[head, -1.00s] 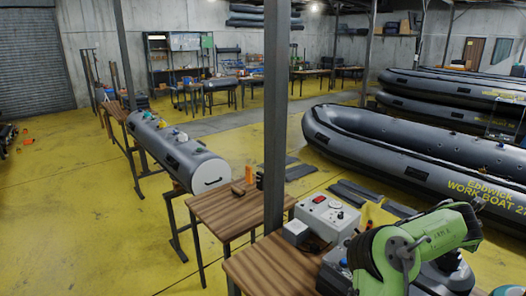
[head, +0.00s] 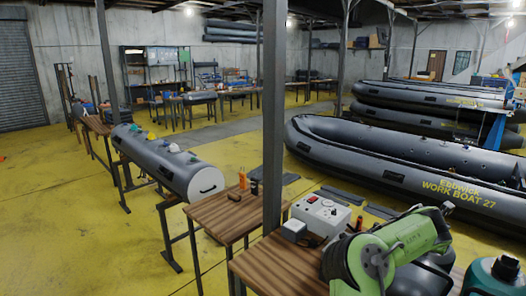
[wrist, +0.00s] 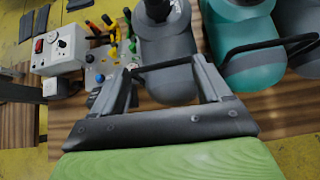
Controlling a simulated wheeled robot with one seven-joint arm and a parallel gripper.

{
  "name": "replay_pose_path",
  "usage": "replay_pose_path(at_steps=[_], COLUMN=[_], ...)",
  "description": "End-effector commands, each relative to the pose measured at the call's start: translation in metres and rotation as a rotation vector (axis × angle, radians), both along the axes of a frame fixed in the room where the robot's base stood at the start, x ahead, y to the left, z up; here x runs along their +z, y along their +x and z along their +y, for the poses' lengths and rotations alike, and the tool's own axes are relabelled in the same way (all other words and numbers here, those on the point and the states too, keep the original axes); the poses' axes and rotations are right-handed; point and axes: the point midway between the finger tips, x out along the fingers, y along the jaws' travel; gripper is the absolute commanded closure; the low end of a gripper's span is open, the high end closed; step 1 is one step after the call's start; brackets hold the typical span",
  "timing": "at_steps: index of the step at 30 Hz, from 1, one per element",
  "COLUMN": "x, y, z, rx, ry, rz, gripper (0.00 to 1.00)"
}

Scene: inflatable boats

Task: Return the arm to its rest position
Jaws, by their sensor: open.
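My green arm (head: 393,250) is folded low at the front right of the head view, over the near wooden table. My gripper (wrist: 163,68) shows in the wrist view with its two grey fingers spread apart. It is open, with nothing held between the fingers. A dark grey container (wrist: 172,68) with a black top lies beyond the fingers; I cannot tell how far apart they are. The gripper itself cannot be made out in the head view.
The near table (head: 262,268) bears a white control box (head: 320,213); the box also shows in the wrist view (wrist: 56,50). A teal container (wrist: 243,55) stands right of the fingers. A metal post (head: 272,120) rises by the table. Yellow floor (head: 75,220) is clear at left.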

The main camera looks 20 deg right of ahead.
Motion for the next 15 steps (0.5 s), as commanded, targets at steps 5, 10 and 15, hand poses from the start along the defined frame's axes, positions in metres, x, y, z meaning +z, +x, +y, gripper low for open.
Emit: replay_pose_path(at_steps=[5, 10, 15], x=[0.009, 0.015, 0.023], y=[-0.002, -0.002, -0.001], z=[0.015, 0.037, 0.077], rx=[-0.09, -0.199, -0.351], ry=[0.09, 0.214, 0.414], rz=[-0.129, -0.276, -0.465], gripper=[0.23, 0.23, 0.23])
